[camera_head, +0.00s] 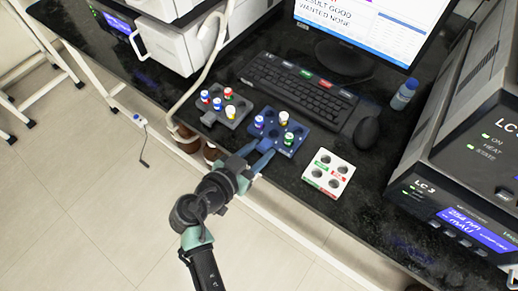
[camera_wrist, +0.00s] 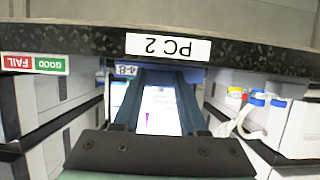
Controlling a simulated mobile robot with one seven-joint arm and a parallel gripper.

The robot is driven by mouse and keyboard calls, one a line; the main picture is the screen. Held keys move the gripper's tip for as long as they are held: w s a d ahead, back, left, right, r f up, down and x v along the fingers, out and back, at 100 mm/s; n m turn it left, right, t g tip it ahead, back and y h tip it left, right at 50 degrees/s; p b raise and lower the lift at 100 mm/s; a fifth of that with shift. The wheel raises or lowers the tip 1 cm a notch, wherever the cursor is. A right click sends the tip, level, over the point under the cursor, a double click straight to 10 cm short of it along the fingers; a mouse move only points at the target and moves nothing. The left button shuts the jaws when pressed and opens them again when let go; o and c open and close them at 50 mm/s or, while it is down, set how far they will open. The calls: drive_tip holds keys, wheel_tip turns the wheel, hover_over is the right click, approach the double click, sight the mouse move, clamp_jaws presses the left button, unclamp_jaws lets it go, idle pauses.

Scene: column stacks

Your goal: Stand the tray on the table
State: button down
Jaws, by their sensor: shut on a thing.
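The dark blue tray (camera_head: 270,133) is over the table close to its front edge, about level, with capped vials (camera_head: 288,138) upright in it. My gripper (camera_head: 256,157) reaches in from the front and is shut on the tray's near side. In the wrist view, which is upside down, the fingers (camera_wrist: 160,98) meet the tray's dark front by a small label. The black speckled table (camera_head: 345,222) carries a "PC 2" label (camera_wrist: 169,47) on its front edge. I cannot tell whether the tray's underside touches the table.
A grey tray (camera_head: 221,113) with several vials stands close on the left. A white tray (camera_head: 328,174) with empty holes stands on the right. The keyboard (camera_head: 305,88) and mouse (camera_head: 366,132) lie behind. White instruments flank the table.

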drive_tip(key=shift+c, duration=2.3)
unclamp_jaws()
drive_tip(key=shift+r+p, duration=0.2)
drive_tip(key=shift+p, duration=0.15)
drive_tip(key=v, duration=1.2)
drive_tip(key=w+r+n+t+y, duration=0.1)
drive_tip(key=w+r+t+y, duration=0.2)
drive_tip(key=w+r, duration=1)
wheel_tip(320, 180, up, 18)
drive_tip(key=d+n+t+y, duration=0.2)
drive_tip(key=t, duration=0.2)
drive_tip(key=s+d+r+n+t+y, duration=0.1)
drive_tip(key=s+r+t, duration=0.3)
drive_tip(key=r, duration=0.8)
drive_tip(key=s+d+r+n+t+y, duration=0.2)
drive_tip(key=s+r+t, duration=0.3)
drive_tip(key=r, duration=0.8)
drive_tip(key=shift+s+d+r+n, duration=0.15)
drive_tip(key=shift+s+d+n, duration=0.55)
drive_tip(key=shift+s, duration=0.5)
